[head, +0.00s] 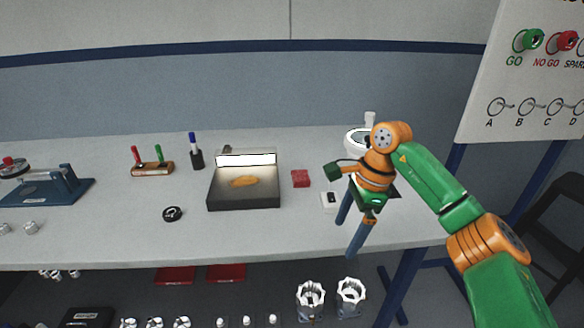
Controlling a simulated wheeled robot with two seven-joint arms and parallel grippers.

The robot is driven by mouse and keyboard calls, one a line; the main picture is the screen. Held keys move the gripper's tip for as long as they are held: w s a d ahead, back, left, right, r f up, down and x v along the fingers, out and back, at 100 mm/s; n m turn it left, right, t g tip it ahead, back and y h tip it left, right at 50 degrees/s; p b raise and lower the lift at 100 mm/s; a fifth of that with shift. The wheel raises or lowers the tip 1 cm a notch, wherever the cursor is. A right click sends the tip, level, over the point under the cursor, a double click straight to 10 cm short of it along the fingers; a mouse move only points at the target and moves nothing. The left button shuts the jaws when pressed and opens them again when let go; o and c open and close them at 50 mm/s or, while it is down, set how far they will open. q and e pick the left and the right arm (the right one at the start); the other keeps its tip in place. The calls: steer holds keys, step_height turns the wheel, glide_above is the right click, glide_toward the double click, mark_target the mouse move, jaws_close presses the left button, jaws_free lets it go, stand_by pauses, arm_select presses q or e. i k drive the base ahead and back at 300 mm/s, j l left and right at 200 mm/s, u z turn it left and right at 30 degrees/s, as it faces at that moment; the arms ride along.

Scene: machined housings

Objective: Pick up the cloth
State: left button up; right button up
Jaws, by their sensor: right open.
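A small red folded piece (301,178), which looks like the cloth, lies on the workbench just right of the black lit box. A crumpled orange-yellow piece (242,181) lies inside that box; I cannot tell if it is cloth too. My right gripper (347,240) is open, its two blue fingers pointing down near the bench's front edge. It is to the right and front of the red piece, apart from it, with nothing seen between the fingers. My left gripper is not in view.
The black box (243,203) has a bright lamp bar. A small white object (329,200) lies close to my right gripper. A black round gauge (172,213), a marker holder (196,158) and a blue fixture (58,190) stand leftward. The bench front (240,240) is clear.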

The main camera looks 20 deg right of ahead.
mark_target(301, 179)
steer(key=i, duration=1.05)
